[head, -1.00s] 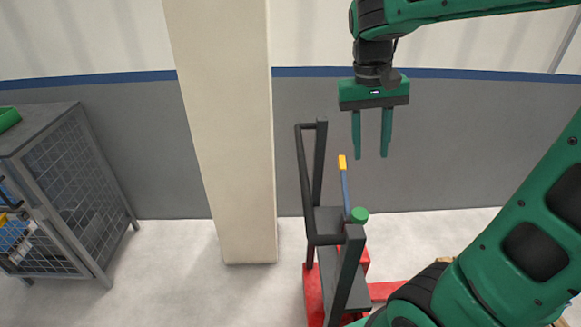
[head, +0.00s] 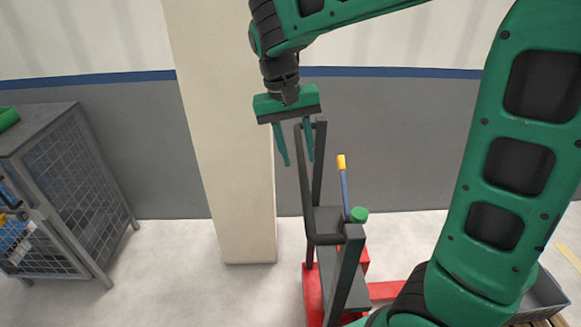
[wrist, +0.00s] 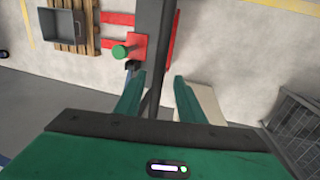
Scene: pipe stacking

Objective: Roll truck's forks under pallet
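The truck has a red base (head: 314,295) and a dark upright handle frame (head: 304,190) in the middle of the head view. My gripper (head: 298,162) is open and empty, with its fingers pointing down beside the frame's top left. In the wrist view, the dark rail (wrist: 152,100) shows between the open fingers (wrist: 159,80); I cannot tell its depth. The red forks (wrist: 117,18) run left toward the wooden pallet (wrist: 92,15), their tips near its edge. Only a corner of the pallet (head: 559,321) shows in the head view, partly behind my arm.
A grey bin (wrist: 62,25) sits on the pallet. A cream pillar (head: 225,130) stands left of the truck. A mesh cage (head: 75,185) stands farther left. The truck carries a green knob (head: 359,214) and a blue lever with a yellow grip (head: 342,162). Floor between cage and pillar is clear.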

